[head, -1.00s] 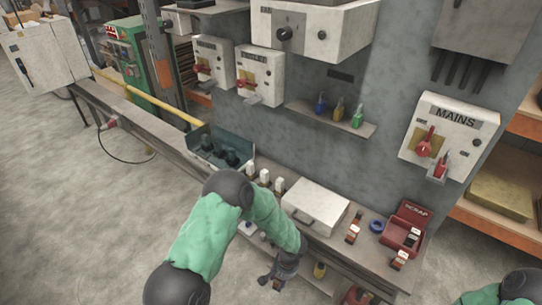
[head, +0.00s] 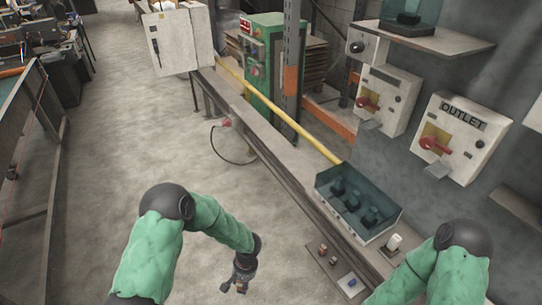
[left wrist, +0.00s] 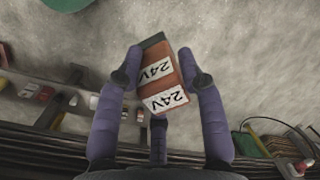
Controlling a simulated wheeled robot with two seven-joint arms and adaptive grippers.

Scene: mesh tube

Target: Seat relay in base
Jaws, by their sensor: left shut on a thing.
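My left gripper (head: 240,285) hangs over the floor, left of the bench, in the head view. In the left wrist view its two fingers (left wrist: 160,80) are shut on a relay (left wrist: 162,72), an orange-brown block with a dark end and white "24V" labels. The relay is tilted between the fingers and clear of any surface. In the head view it is too small to make out. My right arm enters at the bottom right of the head view; its gripper is out of frame. I cannot pick out the relay base for certain.
A teal-walled bin (head: 327,183) with dark parts stands on the long bench. An OUTLET switch box (head: 458,140) is on the wall. The floor (head: 110,150) at left is open.

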